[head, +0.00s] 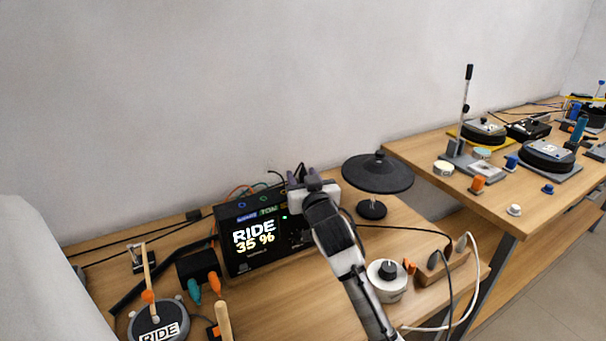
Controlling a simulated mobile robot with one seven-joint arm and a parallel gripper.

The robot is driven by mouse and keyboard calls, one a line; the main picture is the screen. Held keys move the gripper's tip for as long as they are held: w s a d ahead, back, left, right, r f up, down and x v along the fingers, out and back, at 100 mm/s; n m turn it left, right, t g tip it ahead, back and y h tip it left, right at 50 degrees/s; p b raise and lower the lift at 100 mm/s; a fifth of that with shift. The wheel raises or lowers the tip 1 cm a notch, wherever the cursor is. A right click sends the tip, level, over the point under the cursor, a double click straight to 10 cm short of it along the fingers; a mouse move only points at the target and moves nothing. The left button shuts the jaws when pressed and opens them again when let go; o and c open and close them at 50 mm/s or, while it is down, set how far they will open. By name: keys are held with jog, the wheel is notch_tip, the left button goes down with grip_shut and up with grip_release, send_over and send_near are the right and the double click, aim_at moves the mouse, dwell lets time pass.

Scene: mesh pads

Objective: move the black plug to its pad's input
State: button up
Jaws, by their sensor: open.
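My gripper (303,180) is over the right end of the black sound module (232,240), seen from behind along my arm. Its jaws are open, and the fingertips are largely hidden by my wrist. A black cymbal-like pad (366,177) stands on a short stand just right of my gripper. A round grey pad labelled "RIDE" (172,330) lies at the lower left with a wooden stick upright by it. I cannot tell for sure which small dark piece is the black plug or where its input is.
Left of the module is a black box (197,266) with teal and orange plugs. A white knob unit (387,284) and a wooden holder (437,266) with black and white cables are at right. A second table (408,157) with several pads stands farther right.

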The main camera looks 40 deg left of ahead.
grip_shut()
dwell(0.4)
